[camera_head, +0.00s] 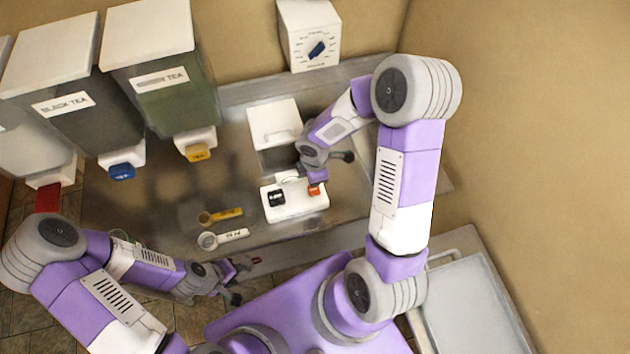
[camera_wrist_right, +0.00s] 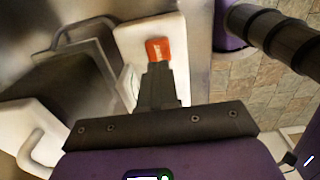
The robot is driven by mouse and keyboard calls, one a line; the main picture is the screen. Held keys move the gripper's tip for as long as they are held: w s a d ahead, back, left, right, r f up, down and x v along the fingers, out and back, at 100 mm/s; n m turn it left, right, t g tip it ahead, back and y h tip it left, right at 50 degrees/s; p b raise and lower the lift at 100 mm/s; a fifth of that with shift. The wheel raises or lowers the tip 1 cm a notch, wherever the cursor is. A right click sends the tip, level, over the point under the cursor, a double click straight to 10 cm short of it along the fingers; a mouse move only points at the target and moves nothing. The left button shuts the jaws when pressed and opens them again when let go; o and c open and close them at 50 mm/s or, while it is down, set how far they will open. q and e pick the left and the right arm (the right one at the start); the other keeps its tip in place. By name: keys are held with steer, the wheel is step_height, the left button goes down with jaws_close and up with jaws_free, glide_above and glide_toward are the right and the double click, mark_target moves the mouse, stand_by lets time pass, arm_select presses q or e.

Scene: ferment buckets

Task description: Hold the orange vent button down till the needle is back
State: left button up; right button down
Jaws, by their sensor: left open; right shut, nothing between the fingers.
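The orange vent button (camera_head: 314,191) sits at the right end of a white panel (camera_head: 294,210) on the metal counter, beside a black button (camera_head: 276,198). My right gripper (camera_head: 317,178) is shut and empty, pointing down at the orange button. In the right wrist view the shut fingertips (camera_wrist_right: 157,68) meet the near edge of the orange button (camera_wrist_right: 157,49). I cannot tell whether it is pressed down. No needle can be made out; my right gripper and wrist cover part of the panel's back. My left gripper (camera_head: 240,282) is open and empty near the counter's front edge.
A white lidded box (camera_head: 273,122) stands behind the panel. Tea dispensers (camera_head: 160,85) line the back left.

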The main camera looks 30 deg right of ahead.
mark_target(314, 190)
step_height(314, 190, up, 8)
steer(key=shift+r+p, duration=0.25)
steer(key=shift+p, duration=0.2)
steer(key=shift+w, duration=0.1)
